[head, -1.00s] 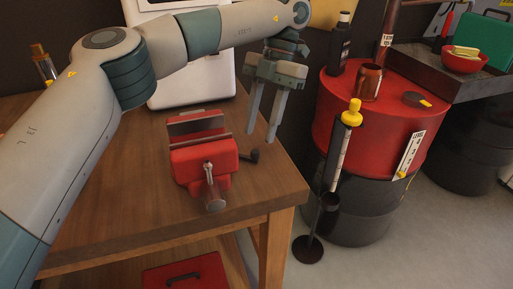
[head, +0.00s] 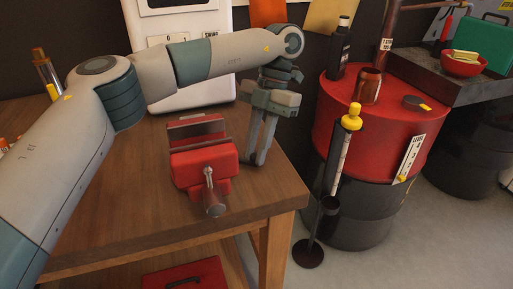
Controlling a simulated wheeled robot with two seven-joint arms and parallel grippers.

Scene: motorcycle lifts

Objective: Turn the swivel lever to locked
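A red bench vise (head: 203,165) with a steel screw and handle at its front stands on the wooden workbench. The swivel lever, a small dark lever low on the vise's right side, is now hidden behind my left gripper's fingers. My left gripper (head: 255,161) points down just right of the vise, with its fingertips low near the bench top at the lever's place. Its two fingers look close together; whether they are shut on the lever cannot be made out. My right gripper is not in view.
The workbench (head: 130,220) has bare wood in front of the vise and a right edge close by. A white cabinet (head: 215,60) stands behind. A red drum (head: 395,115) and a yellow-topped stand (head: 350,120) are to the right.

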